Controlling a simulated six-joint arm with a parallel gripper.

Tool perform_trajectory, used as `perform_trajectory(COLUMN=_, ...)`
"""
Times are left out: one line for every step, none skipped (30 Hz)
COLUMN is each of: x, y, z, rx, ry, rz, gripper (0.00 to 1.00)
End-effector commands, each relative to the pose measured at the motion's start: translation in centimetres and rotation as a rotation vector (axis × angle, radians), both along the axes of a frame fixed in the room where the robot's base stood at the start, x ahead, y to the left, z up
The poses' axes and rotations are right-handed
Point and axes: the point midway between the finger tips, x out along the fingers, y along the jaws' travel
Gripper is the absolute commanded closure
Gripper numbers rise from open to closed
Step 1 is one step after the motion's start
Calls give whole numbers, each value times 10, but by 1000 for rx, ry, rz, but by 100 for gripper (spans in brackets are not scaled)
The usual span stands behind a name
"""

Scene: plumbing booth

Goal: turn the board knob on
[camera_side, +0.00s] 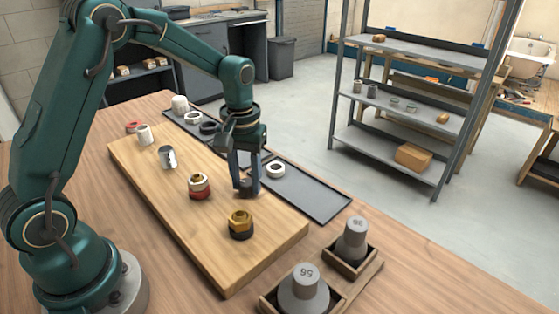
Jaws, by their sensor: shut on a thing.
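The wooden board (268,247) lies on the table with a row of fittings standing on it. My gripper (247,189) points straight down at the board's right edge, with its fingertips low at the board surface. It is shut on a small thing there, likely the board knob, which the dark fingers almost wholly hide. I cannot tell which way it is turned. A brass fitting on a black base (240,224) stands just in front of my gripper.
A chrome cylinder (168,157) and a white one (144,135) stand farther back on the board. A grey tray (318,199) with a white ring (276,170) lies behind it. Weights marked 56 (304,289) and 36 (352,240) sit in wooden holders at front right.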

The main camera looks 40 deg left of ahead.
Motion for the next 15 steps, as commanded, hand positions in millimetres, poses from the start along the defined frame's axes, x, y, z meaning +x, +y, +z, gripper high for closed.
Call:
perform_trajectory(x=0, y=0, z=1, rx=0, ry=-1, rz=-44, gripper=100)
perform_trajectory(x=0, y=0, z=1, rx=0, ry=-1, rz=-72, gripper=100)
perform_trajectory(x=0, y=0, z=1, rx=0, ry=-1, rz=-108, gripper=100)
perform_trajectory(x=0, y=0, z=1, rx=0, ry=-1, rz=-135, gripper=100)
perform_trajectory(x=0, y=0, z=1, rx=0, ry=-1, rz=-161, gripper=100)
perform_trajectory(x=0, y=0, z=1, rx=0, ry=-1, rz=-194, gripper=100)
perform_trajectory(x=0, y=0, z=1, rx=0, ry=-1, rz=-219, gripper=100)
perform_trajectory(x=0, y=0, z=1, rx=0, ry=-1, rz=-242, gripper=100)
perform_trajectory(x=0, y=0, z=1, rx=0, ry=-1, rz=-272, gripper=100)
perform_trajectory(x=0, y=0, z=1, rx=0, ry=-1, rz=-293, gripper=100)
perform_trajectory(x=0, y=0, z=1, rx=0, ry=-1, rz=-314, gripper=100)
perform_trajectory(x=0, y=0, z=1, rx=1, ry=-2, rz=-340, gripper=100)
perform_trajectory(x=0, y=0, z=1, rx=0, ry=-1, rz=-357, gripper=100)
perform_trajectory(x=0, y=0, z=1, rx=1, ry=-2, rz=-375, gripper=100)
perform_trajectory(x=0, y=0, z=1, rx=1, ry=-2, rz=-396, gripper=100)
